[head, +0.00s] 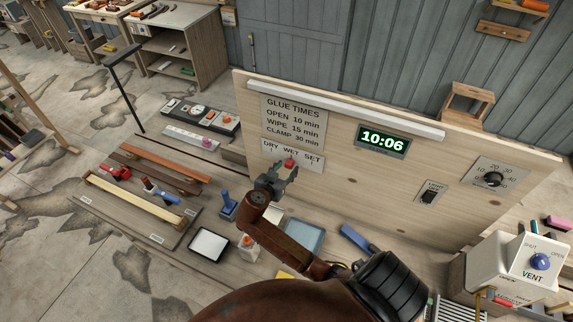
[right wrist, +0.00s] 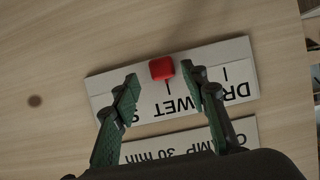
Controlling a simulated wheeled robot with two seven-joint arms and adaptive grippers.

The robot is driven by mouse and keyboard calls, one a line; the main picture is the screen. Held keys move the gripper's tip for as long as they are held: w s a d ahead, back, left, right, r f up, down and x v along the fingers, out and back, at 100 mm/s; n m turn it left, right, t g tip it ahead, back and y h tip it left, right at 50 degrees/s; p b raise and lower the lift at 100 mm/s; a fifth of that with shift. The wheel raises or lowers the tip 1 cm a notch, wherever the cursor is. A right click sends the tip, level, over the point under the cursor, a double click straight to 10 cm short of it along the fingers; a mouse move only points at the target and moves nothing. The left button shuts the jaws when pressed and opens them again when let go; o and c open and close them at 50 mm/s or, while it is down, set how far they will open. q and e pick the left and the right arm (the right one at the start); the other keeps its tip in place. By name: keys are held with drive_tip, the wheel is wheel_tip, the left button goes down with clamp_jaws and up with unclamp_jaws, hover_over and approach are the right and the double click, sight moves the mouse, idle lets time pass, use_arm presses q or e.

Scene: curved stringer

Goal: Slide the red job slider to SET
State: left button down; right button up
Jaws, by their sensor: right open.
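The red job slider (head: 289,162) sits at the WET mark of the white DRY WET SET plate (head: 314,165) on the upright wooden board. In the right wrist view the red slider (right wrist: 162,68) shows upside down with the plate (right wrist: 238,62), its knob by the WET tick. My right gripper (head: 280,177) is open in front of the plate. In the right wrist view its two green fingertips (right wrist: 161,82) lie either side of the slider, with a gap on both sides and no visible contact. Part of the SET lettering is hidden behind a finger. My left gripper is not in view.
The board also carries a glue times sign (head: 293,118), a clock reading 10:06 (head: 382,140), a black switch (head: 429,196) and a dial (head: 494,179). Below lie a blue tray (head: 303,236), a glue bottle (head: 249,249) and a white tray (head: 209,244).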

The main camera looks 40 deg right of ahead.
drive_tip(key=shift+w+d+f, duration=0.25)
drive_tip(key=shift+w+d, duration=0.25)
drive_tip(key=shift+d, duration=0.05)
drive_tip(key=shift+w+d+f, duration=0.2)
drive_tip(key=shift+d, duration=0.05)
drive_tip(key=shift+s+d, duration=0.1)
drive_tip(key=shift+s, duration=0.05)
drive_tip(key=shift+f, duration=0.1)
drive_tip(key=shift+c, duration=0.7)
drive_tip(key=c, duration=1)
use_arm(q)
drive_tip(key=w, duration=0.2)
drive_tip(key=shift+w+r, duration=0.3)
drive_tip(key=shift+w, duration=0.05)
